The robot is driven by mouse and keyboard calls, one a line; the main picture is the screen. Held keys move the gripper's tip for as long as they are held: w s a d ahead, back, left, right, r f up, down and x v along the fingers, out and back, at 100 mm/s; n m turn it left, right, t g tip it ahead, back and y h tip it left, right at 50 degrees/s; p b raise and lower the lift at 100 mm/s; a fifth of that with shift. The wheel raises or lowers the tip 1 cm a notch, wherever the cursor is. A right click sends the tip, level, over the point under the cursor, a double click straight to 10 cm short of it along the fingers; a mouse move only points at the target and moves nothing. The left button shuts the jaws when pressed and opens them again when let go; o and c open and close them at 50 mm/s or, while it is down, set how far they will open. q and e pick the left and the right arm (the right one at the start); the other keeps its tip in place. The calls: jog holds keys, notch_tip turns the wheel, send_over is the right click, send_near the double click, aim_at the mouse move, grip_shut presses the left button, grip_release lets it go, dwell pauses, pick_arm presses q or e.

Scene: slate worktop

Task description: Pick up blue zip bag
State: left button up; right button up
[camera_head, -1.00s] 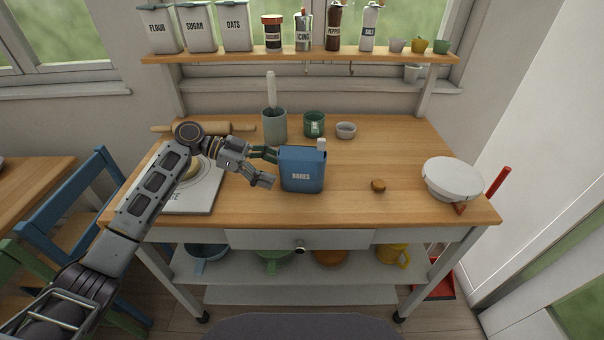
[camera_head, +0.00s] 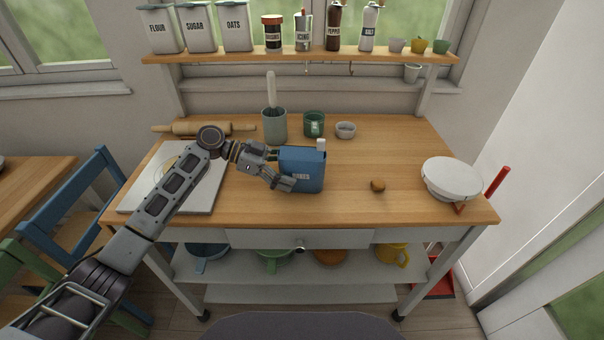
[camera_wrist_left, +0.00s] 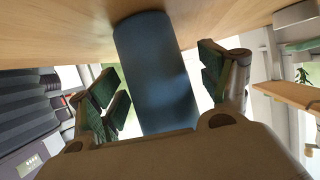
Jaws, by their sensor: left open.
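The blue zip bag (camera_head: 303,165) stands upright on the wooden worktop, with a printed label low on its front and a small white piece at its top right corner. In the left wrist view the blue bag (camera_wrist_left: 155,70) lies between the two green-padded fingers. My left gripper (camera_head: 283,170) is open at the bag's left side, with one finger in front of the bag and partly over its label. The other finger is mostly hidden behind the bag in the head view. In the left wrist view the open fingers of this gripper (camera_wrist_left: 165,90) show gaps to the bag. My right gripper is not in view.
A white board (camera_head: 140,195) lies left of the bag under my arm. A grey crock (camera_head: 274,127), a green mug (camera_head: 314,124) and a small bowl (camera_head: 346,130) stand behind. The front worktop is clear.

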pick_arm(q)
jog(key=shift+c, duration=0.4)
jog(key=shift+c, duration=1.1)
jog(key=c, duration=0.7)
jog(key=shift+r, duration=0.1)
jog(key=shift+r, duration=0.15)
notch_tip(320, 180, up, 10)
jog(key=shift+f, duration=0.2)
